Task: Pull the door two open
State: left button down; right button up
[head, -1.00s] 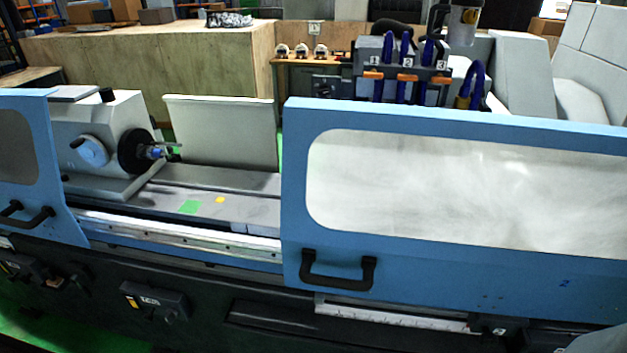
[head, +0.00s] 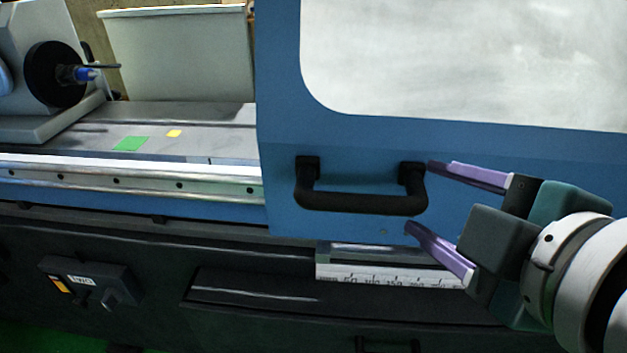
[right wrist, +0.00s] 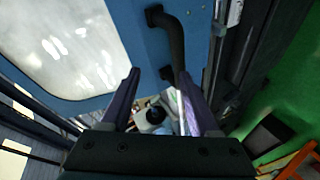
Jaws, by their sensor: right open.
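Door two (head: 285,120) is the blue sliding door with a pale window, on the right of the head view. Its black bar handle (head: 360,203) is fixed near the door's lower left corner. My right gripper (head: 419,197) is open at the right end of this handle, one purple finger level with its top and the other below it. In the right wrist view the handle (right wrist: 171,42) runs down toward the gap between my open fingers (right wrist: 159,74). I cannot tell whether a finger touches it. My left gripper is not in view.
Left of the door the machine is open, showing the grey table (head: 200,118), a black round chuck (head: 55,75) and a metal rail (head: 120,180). A small control box (head: 88,283) sits on the dark front. A ruler strip (head: 385,272) lies below the door.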

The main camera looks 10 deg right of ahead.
aim_at(365, 210)
jog(key=f+n+b, duration=0.1)
jog(key=f+b, duration=0.1)
jog(key=w+a+f+n+t+b, duration=0.1)
jog(key=f+b, duration=0.1)
jog(key=w+a+f+n+t+y+b, duration=0.1)
jog(key=f+n+b, duration=0.1)
jog(key=shift+w+f, duration=0.2)
jog(key=shift+f, duration=0.1)
jog(key=shift+w+a+f+n+t+y+b, duration=0.1)
jog(key=shift+w+a+n+t+y+b, duration=0.25)
jog(key=shift+b, duration=0.4)
jog(key=shift+w, duration=0.25)
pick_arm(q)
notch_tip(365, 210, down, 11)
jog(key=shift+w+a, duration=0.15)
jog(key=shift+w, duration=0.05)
pick_arm(e)
jog(key=x, duration=0.9)
jog(key=c, duration=0.7)
grip_shut()
